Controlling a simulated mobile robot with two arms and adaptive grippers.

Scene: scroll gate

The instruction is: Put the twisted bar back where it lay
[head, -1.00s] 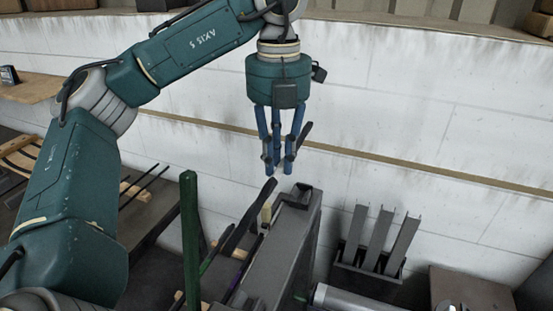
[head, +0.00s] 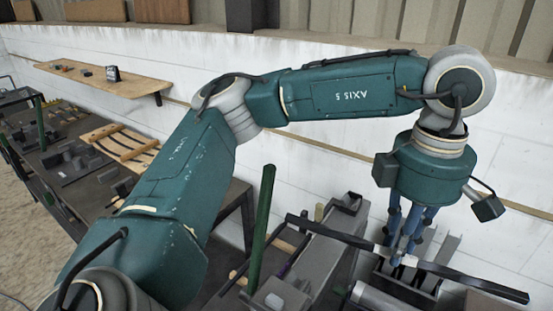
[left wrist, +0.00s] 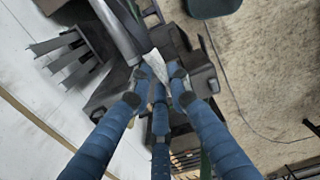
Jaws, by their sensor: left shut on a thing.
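The twisted bar (head: 465,280) is long and dark, and slants across the lower right of the head view. My left gripper (head: 402,258) points down and is shut on it near its middle. The bar is above the grey machine (head: 325,245) and a dark holder of grey pieces. In the left wrist view the blue fingers (left wrist: 158,88) close together; the bar is hard to make out there. My right gripper is not in view.
A wooden rack (head: 130,150) with dark bars across it is on the dark bench at left. A green post (head: 261,225) stands between it and the machine. A wooden shelf (head: 105,82) is on the white wall behind. Grey pieces in the holder also show in the wrist view (left wrist: 68,50).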

